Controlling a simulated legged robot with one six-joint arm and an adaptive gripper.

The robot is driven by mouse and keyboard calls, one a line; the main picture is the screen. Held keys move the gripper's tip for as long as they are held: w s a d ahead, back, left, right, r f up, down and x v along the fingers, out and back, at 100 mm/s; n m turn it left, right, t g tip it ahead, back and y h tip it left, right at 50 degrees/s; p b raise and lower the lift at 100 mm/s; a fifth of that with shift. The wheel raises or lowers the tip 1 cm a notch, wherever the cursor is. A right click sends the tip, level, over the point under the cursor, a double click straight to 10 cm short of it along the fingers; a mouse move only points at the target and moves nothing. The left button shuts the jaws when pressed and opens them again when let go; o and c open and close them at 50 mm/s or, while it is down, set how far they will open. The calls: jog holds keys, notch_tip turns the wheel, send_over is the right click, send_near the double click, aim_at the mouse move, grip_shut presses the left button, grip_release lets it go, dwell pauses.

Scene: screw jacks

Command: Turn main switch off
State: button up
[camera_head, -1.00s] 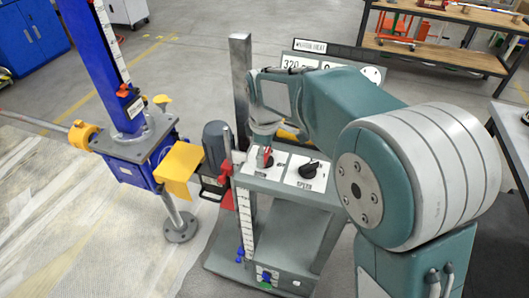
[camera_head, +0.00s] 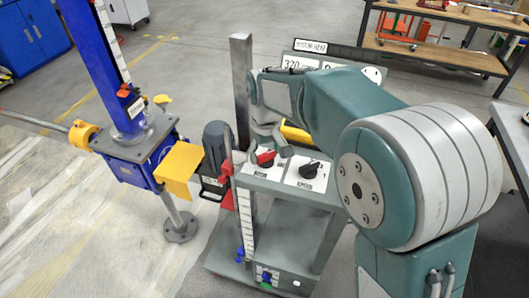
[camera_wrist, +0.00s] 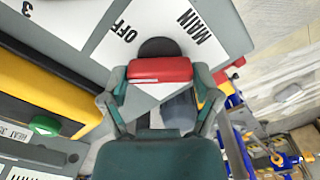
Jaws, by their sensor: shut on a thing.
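The main switch is a red handle on a round black base. In the wrist view, the red handle (camera_wrist: 160,70) lies crosswise between my two fingers, and the black base (camera_wrist: 159,47) shows behind it. My gripper (camera_wrist: 162,82) is shut on the handle, with one finger at each end. White plates marked OFF and MAIN lie beside the base. In the head view, the red handle (camera_head: 265,156) sits tilted on the left white plate of the grey console, with my gripper (camera_head: 270,147) at it. My arm hides part of the console behind.
A black speed knob (camera_head: 310,169) stands just right of the switch. A yellow part (camera_head: 296,133) is behind it. The blue screw jack (camera_head: 128,160) with a yellow guard (camera_head: 180,168) stands left. In the wrist view, a green button (camera_wrist: 45,125) is at left.

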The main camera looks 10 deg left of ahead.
aim_at(264, 153)
jog(key=m, duration=0.4)
jog(key=shift+d+f+m, duration=0.1)
jog(key=shift+f+m, duration=0.05)
jog(key=shift+m, duration=0.15)
jog(key=shift+s+m, duration=0.1)
jog(key=shift+m, duration=2.4)
jog(key=o, duration=1)
jog(key=shift+c, duration=0.2)
jog(key=shift+r, duration=0.45)
notch_tip(264, 153, up, 11)
jog(key=shift+a, duration=0.25)
